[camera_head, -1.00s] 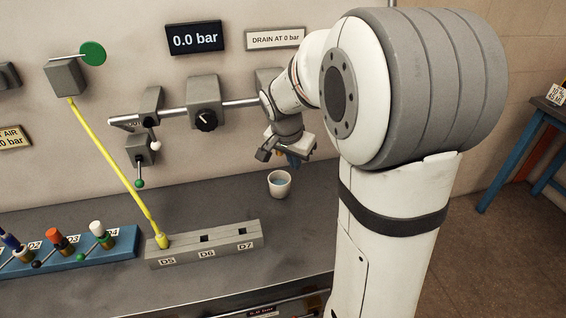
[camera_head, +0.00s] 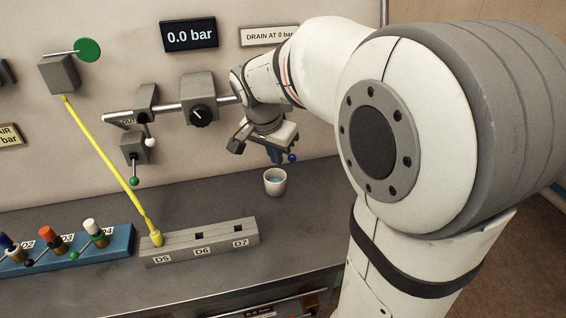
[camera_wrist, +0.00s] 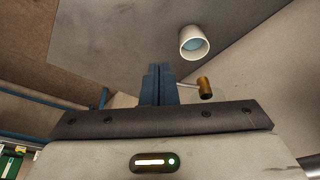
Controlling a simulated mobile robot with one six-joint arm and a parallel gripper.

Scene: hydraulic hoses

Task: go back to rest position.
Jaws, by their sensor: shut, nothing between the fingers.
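My gripper (camera_head: 275,158) is in front of the wall panel, just above and behind the white cup in the head view. In the wrist view its two blue fingers (camera_wrist: 158,72) are together with nothing between them. My arm crosses the right half of the head view and hides part of the panel and pipe. The gripper is apart from the cup.
A white cup (camera_head: 275,188) with bluish liquid stands on the grey bench (camera_head: 205,298); it shows in the wrist view (camera_wrist: 194,52). A yellow hose (camera_head: 110,158) runs to the grey D5–D7 block (camera_head: 185,253).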

